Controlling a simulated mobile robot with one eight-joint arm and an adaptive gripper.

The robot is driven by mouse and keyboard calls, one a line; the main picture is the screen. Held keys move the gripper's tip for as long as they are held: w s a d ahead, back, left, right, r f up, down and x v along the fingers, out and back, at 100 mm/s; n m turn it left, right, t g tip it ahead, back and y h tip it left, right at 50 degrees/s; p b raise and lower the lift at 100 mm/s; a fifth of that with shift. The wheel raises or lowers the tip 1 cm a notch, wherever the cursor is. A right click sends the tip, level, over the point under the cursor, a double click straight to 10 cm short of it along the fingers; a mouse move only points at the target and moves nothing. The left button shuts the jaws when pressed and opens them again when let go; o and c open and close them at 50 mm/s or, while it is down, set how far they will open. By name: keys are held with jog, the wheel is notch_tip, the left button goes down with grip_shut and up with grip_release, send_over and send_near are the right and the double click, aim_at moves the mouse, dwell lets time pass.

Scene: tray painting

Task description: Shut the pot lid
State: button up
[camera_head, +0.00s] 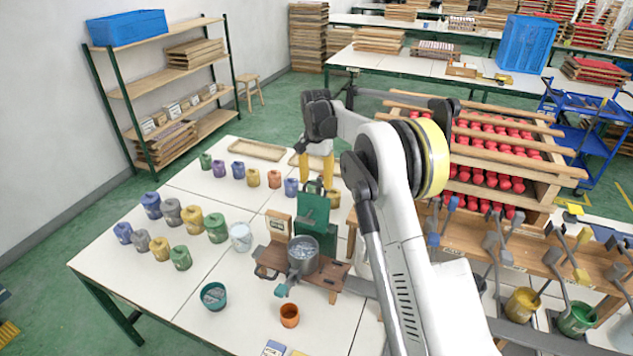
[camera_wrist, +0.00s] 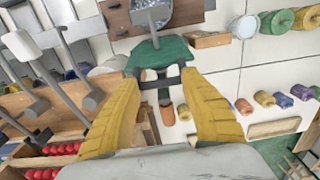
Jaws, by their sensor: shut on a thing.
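A grey round pot (camera_head: 303,257) with dull grey contents stands on a brown wooden stand, its top open; part of it shows in the wrist view (camera_wrist: 182,10). A green lid-like panel (camera_head: 313,212) stands raised behind the pot, and it lies between my fingers and the pot in the wrist view (camera_wrist: 160,52). My gripper (camera_head: 315,180) has yellow fingers pointing down above the panel. In the wrist view my gripper (camera_wrist: 160,76) is shut on the panel's dark handle. How the panel joins the pot is hidden.
Several coloured paint jars (camera_head: 191,222) stand left on the white table. A teal cup (camera_head: 213,296) and an orange cup (camera_head: 289,316) stand in front of the stand. A wooden rack with red items (camera_head: 495,160) and hanging tools is at right.

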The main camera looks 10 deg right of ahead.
jog(key=shift+s+f, duration=0.1)
jog(key=shift+f, duration=0.1)
